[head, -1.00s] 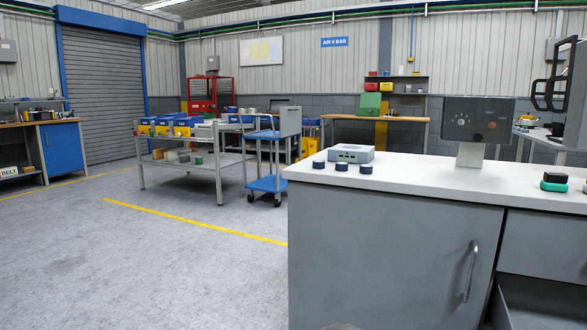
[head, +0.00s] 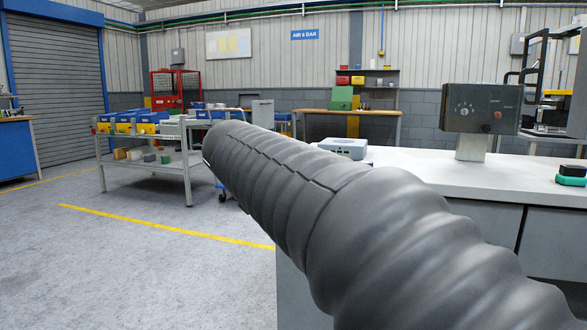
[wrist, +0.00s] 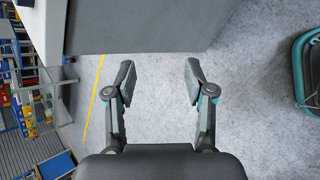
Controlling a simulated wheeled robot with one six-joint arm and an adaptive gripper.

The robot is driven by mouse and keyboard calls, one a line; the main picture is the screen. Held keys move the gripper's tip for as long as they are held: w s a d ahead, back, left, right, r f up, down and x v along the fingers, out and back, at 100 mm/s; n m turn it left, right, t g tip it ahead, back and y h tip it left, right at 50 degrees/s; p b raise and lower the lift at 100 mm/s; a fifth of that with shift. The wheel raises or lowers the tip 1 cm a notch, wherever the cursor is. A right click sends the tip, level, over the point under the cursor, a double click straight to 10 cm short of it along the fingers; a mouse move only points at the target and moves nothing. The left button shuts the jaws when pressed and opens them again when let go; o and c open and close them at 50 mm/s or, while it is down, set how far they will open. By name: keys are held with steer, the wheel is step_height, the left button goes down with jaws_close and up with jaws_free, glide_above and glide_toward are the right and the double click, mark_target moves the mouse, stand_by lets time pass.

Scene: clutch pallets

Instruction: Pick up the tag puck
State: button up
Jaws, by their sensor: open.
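No tag puck can be made out in the current frames. My dark ribbed arm crosses the head view and hides the counter's near left part, where small dark blue pucks showed earlier. My gripper (wrist: 159,78) is open and empty in the wrist view, with bare floor between its fingers. It points past a grey cabinet side (wrist: 140,25). The gripper is not seen in the head view.
The white counter (head: 420,170) carries a grey-blue box (head: 343,148), a control panel (head: 481,108) and a black-and-green item (head: 572,175). A metal trolley table (head: 170,170) with blue bins stands at left. The floor (head: 130,260) there is clear.

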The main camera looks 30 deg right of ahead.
steer(key=w+d+r+n+g+h+b, duration=0.1)
steer(key=w+d+r+n+g+h, duration=0.1)
steer(key=w+d+r+n+h, duration=0.65)
steer(key=w+d+y, duration=0.1)
steer(key=d, duration=0.1)
steer(key=w+d+m+b, duration=0.1)
steer(key=d, duration=0.2)
steer(key=w+d+y, duration=0.1)
steer(key=d, duration=0.2)
steer(key=shift+d+f+y, duration=0.1)
steer(key=shift+f+y, duration=0.2)
steer(key=shift+y, duration=0.05)
steer(key=shift+r+b+x, duration=0.15)
steer(key=shift+b+x, duration=0.15)
steer(key=shift+x, duration=1.1)
steer(key=shift+r+b+x, duration=0.1)
steer(key=shift+b+x, duration=0.2)
steer(key=shift+x, duration=1.15)
steer(key=shift+r, duration=0.1)
steer(key=c, duration=0.8)
